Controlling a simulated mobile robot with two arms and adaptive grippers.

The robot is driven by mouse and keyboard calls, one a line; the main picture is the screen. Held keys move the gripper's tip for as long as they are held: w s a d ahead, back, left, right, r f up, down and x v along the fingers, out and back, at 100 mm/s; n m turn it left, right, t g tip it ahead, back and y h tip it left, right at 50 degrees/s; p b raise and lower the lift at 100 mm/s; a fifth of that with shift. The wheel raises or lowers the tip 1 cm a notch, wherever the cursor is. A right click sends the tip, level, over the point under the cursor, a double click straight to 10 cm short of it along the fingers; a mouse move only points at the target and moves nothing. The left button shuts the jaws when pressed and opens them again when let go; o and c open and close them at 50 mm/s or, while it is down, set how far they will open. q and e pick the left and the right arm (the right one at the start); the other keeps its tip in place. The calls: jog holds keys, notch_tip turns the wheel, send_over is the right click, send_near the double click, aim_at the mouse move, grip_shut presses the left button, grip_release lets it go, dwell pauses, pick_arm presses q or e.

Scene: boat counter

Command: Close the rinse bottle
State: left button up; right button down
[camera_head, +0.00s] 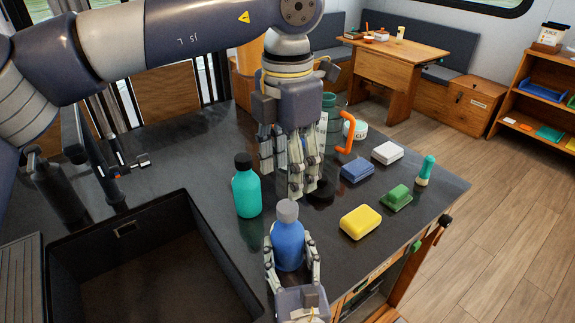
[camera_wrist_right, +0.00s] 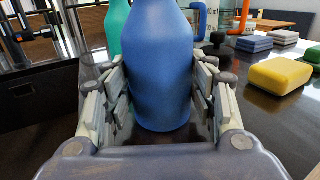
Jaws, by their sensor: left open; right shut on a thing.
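A blue bottle (camera_head: 289,246) with a grey cap (camera_head: 288,211) stands upright near the counter's front edge. My right gripper (camera_head: 291,252) is shut around its body, with fingers on both sides. The bottle's body (camera_wrist_right: 160,70) fills the middle of the right wrist view; its top is cut off there. I cannot tell whether the grey cap is tight or only resting. My left gripper (camera_head: 290,178) is open and empty, pointing down, behind and above the grey cap and apart from it. I cannot tell which bottle is the rinse bottle; a teal bottle (camera_head: 246,192) with a black cap stands to the left.
A yellow sponge block (camera_head: 360,222), green block (camera_head: 397,198), blue block (camera_head: 357,170) and white block (camera_head: 387,152) lie to the right. An orange handle (camera_head: 352,134) stands behind. The sink (camera_head: 126,228) opens at left.

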aim_at(287, 206)
pick_arm(q)
jog(key=shift+f, duration=4.05)
jog(key=c, duration=1.1)
jog(key=shift+c, duration=0.2)
jog(key=o, duration=1.3)
jog(key=shift+c, duration=0.2)
jog(key=shift+r, duration=0.1)
notch_tip(287, 206, up, 12)
